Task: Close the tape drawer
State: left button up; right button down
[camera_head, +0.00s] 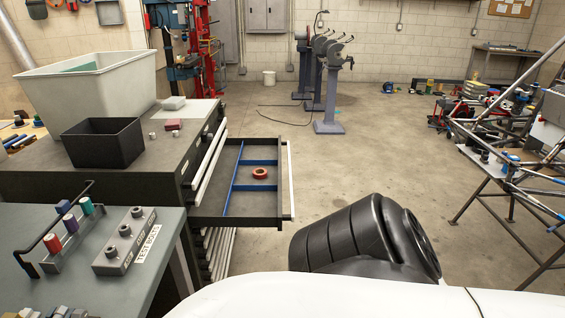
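The tape drawer (268,205) is pulled out to the right from the dark tool cabinet (150,172). It has dark walls, a pale front edge (291,180) and blue dividers (233,180). A red ring-shaped roll of tape (260,174) lies inside, in the right part of the drawer. The rest of the drawer looks empty. Neither of my grippers shows in this view. A black rounded part at the bottom centre, near the drawer's front right, looks like one of my arm links.
A black bin (104,143) and a large white bin (90,85) stand on the cabinet. A grey bench (100,285) with a test-block holder (125,242) is at the lower left. Open floor (390,150) lies right of the drawer. A tube chassis (520,110) stands at the far right.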

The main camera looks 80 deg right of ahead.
aim_at(232, 197)
jog(key=k, duration=0.95)
jog(key=z, duration=2.75)
jog(key=i, duration=1.35)
jog(key=u, duration=0.85)
jog(key=i, duration=0.35)
jog(key=u, duration=0.45)
